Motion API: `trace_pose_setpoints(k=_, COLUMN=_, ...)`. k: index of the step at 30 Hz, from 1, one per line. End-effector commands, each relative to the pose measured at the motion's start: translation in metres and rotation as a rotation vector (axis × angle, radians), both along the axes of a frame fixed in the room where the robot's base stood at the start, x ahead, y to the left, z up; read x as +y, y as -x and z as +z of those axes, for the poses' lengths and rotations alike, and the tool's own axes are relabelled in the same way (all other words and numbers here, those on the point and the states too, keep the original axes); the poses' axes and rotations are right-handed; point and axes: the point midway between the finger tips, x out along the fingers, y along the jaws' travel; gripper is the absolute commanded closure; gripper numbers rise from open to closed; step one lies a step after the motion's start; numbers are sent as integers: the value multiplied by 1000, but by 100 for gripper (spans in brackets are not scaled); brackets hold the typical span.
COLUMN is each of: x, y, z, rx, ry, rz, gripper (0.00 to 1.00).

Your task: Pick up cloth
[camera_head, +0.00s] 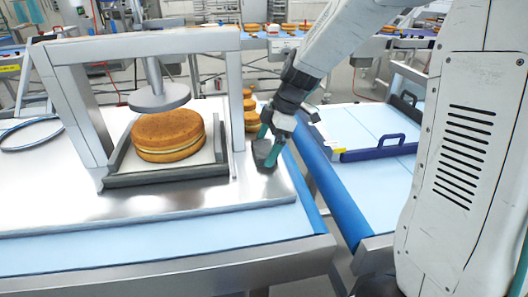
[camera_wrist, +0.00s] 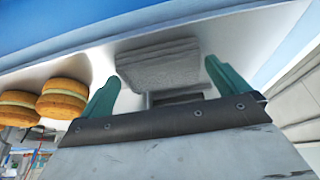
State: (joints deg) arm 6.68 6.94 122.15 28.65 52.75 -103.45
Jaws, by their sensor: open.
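The cloth (camera_wrist: 158,64) is a grey folded pad lying on the metal table top (camera_head: 225,203). In the wrist view it sits between and just beyond the two teal fingers of my gripper (camera_wrist: 160,85). In the head view the cloth (camera_head: 262,150) is a dark grey patch near the table's right edge, partly hidden by my gripper (camera_head: 266,150). My gripper is open and reaches down at the cloth. I cannot tell whether the fingers touch it.
A press frame (camera_head: 140,46) with a filled round cake (camera_head: 168,134) in a dark-edged tray (camera_head: 170,180) stands left of my gripper. Stacked rounds (camera_head: 251,118) are just behind it. A blue-edged conveyor (camera_head: 345,185) with a blue handle (camera_head: 375,150) lies right.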

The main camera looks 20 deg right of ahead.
Motion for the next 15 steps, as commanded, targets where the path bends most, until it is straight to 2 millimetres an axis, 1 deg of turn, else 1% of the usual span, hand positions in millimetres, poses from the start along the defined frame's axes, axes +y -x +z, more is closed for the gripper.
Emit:
trace_pose_setpoints(k=3, x=2, y=-1, z=-5, rx=-1, ry=0, rz=0, gripper=0)
trace_pose_setpoints(k=8, x=2, y=-1, z=-5, rx=-1, ry=0, rz=-2, gripper=0)
trace_pose_setpoints(k=9, x=2, y=-1, z=-5, rx=-1, ry=0, rz=-2, gripper=6)
trace_pose_setpoints(k=11, x=2, y=-1, z=-5, rx=-1, ry=0, rz=-1, gripper=22)
trace_pose_setpoints(k=12, x=2, y=-1, z=-5, rx=-1, ry=0, rz=-1, gripper=33)
trace_pose_setpoints(k=13, x=2, y=-1, z=-5, rx=-1, ry=0, rz=-1, gripper=36)
trace_pose_setpoints(k=15, x=2, y=-1, z=-5, rx=-1, ry=0, rz=-2, gripper=36)
